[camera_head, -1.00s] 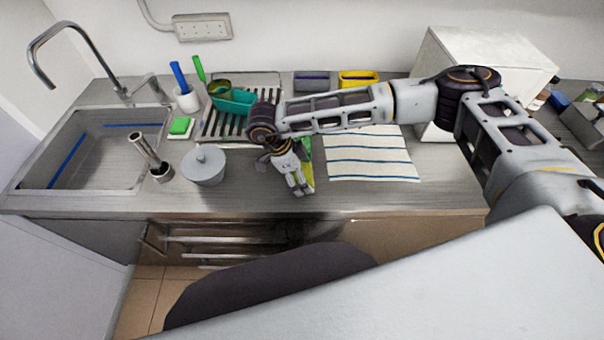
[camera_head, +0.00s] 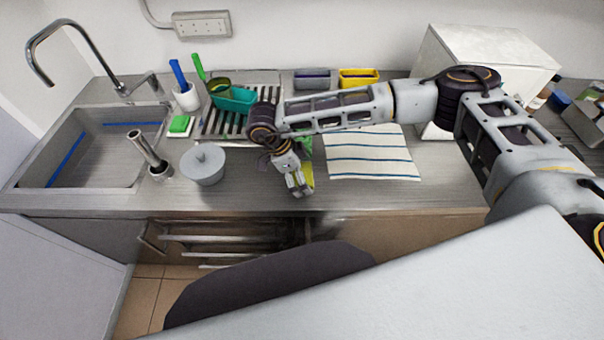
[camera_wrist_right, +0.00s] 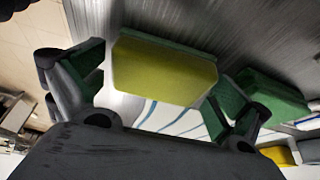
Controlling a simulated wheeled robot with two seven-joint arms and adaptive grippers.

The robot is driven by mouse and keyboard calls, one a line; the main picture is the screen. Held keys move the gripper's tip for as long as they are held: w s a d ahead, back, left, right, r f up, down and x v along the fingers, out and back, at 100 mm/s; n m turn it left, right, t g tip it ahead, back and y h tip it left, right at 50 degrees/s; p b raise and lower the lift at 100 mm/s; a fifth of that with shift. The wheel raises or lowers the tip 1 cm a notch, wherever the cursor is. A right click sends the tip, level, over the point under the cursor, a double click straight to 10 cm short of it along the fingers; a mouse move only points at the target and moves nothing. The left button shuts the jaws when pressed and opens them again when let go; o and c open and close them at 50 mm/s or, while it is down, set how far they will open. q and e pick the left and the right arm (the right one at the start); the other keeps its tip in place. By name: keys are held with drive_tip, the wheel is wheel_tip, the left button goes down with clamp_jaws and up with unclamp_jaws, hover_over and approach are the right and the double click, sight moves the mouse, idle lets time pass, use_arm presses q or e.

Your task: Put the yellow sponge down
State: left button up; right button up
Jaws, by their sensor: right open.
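The yellow sponge (camera_wrist_right: 165,70) has a green scouring layer and shows between the spread fingers of my right gripper (camera_wrist_right: 158,85) in the wrist view. Visible gaps separate it from the fingers. In the head view, part of the yellow sponge (camera_head: 308,174) shows beside my right gripper (camera_head: 299,190), low over the counter's front. It appears to lie on the steel counter, but its underside is hidden. My right gripper is open around it. My left gripper is not in view.
A green block (camera_wrist_right: 275,95) is close beside the right finger. A striped cloth (camera_head: 370,160) lies to the right. A dish rack (camera_head: 212,128) is behind.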

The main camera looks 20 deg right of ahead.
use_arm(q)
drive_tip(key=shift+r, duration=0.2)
use_arm(e)
drive_tip(key=shift+r+p, duration=0.2)
drive_tip(key=shift+p, duration=0.25)
drive_tip(key=v, duration=0.1)
drive_tip(key=b+v, duration=0.1)
drive_tip(key=v, duration=0.2)
drive_tip(key=shift+w+r+b, duration=0.25)
drive_tip(key=shift+w+b, duration=0.05)
drive_tip(key=shift+b, duration=0.1)
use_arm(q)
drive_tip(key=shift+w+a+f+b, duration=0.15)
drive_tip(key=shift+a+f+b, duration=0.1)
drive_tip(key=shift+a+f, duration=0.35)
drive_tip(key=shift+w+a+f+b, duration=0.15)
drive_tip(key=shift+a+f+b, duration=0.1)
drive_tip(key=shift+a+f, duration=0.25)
use_arm(e)
drive_tip(key=v, duration=0.9)
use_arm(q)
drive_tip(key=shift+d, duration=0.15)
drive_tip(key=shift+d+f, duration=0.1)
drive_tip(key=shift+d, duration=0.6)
